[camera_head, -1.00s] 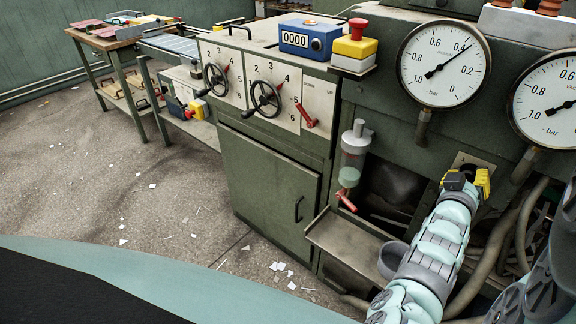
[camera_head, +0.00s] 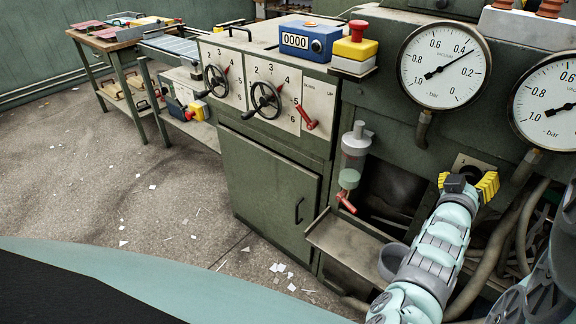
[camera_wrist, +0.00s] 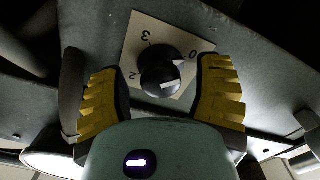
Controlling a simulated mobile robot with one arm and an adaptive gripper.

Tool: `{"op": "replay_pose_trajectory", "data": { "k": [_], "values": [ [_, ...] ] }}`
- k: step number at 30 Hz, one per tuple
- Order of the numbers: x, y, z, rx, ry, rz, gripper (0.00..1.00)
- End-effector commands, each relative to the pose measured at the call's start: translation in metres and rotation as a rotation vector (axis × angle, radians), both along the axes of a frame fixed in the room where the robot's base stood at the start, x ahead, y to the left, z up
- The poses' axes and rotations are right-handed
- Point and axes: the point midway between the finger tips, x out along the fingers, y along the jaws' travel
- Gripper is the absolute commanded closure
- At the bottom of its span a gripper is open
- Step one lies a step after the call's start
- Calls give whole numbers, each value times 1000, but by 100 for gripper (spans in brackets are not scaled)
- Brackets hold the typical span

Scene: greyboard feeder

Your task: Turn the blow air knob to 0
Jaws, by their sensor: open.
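The blow air knob (camera_wrist: 160,72) is black and round with a white mark on its front face. It sits on a pale dial plate (camera_wrist: 146,22) where 3, 2 and 0 can be read; part of the plate is hidden behind the knob. The white mark lies low on the knob face; I cannot tell which number it points to. In the head view the dark knob (camera_head: 468,171) shows just above my gripper. My gripper (camera_wrist: 164,82) is open, with one yellow finger on each side of the knob and gaps between.
Two vacuum gauges (camera_head: 444,66) hang above the knob. Hoses (camera_head: 500,225) run at its lower right. A glass filter bowl (camera_head: 354,152) and a metal tray (camera_head: 345,236) stand to the left. The floor at the left is mostly free, with paper scraps.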

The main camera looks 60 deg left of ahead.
Motion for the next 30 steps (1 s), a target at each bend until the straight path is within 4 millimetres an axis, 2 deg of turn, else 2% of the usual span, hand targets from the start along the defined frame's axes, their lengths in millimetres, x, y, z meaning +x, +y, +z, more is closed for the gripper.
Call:
{"op": "replay_pose_trajectory", "data": {
  "k": [5, 15, 21, 30],
  "values": [
    [-19, -3, 0, 1, -1, 5, 35],
    [-75, -18, -1, -2, 2, 8, 35],
    [-101, -25, -1, 0, 2, 9, 35],
    [-114, -30, 0, 0, 0, 7, 35]
  ]
}}
